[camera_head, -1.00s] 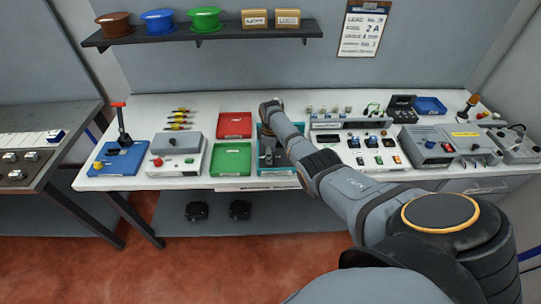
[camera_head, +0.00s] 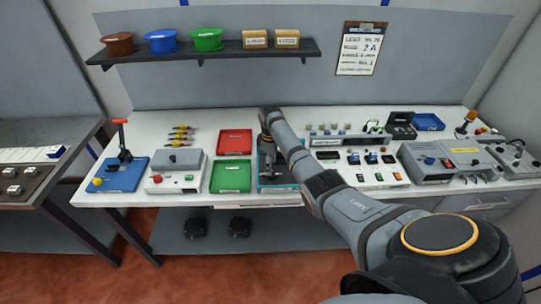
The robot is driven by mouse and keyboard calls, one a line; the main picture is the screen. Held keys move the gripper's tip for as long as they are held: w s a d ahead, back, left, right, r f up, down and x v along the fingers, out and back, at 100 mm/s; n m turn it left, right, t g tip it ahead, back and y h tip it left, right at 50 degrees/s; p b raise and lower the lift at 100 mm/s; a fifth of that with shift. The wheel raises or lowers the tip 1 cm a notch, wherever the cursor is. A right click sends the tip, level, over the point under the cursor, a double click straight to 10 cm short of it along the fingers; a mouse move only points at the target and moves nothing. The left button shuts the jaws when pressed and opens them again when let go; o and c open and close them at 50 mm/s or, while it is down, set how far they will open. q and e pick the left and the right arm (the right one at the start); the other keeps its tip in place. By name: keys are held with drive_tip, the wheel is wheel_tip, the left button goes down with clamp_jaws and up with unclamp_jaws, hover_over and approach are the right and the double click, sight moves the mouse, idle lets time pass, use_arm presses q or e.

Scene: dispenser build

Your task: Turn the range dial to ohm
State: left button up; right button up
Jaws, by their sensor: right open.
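My right gripper (camera_head: 268,178) points down over the teal tray (camera_head: 279,189) in the middle of the bench. Its jaws are open, and I cannot tell whether anything lies between them. No range dial can be made out for sure. A grey boxed instrument (camera_head: 428,162) with a dark display and a red knob stands at the right of the bench. A low panel (camera_head: 362,171) with several small switches lies between it and my right arm. Dial markings are too small to read. My left gripper is out of view.
A red tray (camera_head: 234,142) and a green tray (camera_head: 231,177) lie left of my gripper. A grey box with a red button (camera_head: 175,172) and a blue lever base (camera_head: 118,176) stand farther left. A shelf (camera_head: 215,54) with spools hangs above. Bare bench shows at the back left.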

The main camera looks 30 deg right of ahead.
wheel_tip(320, 180, up, 7)
idle(0.6)
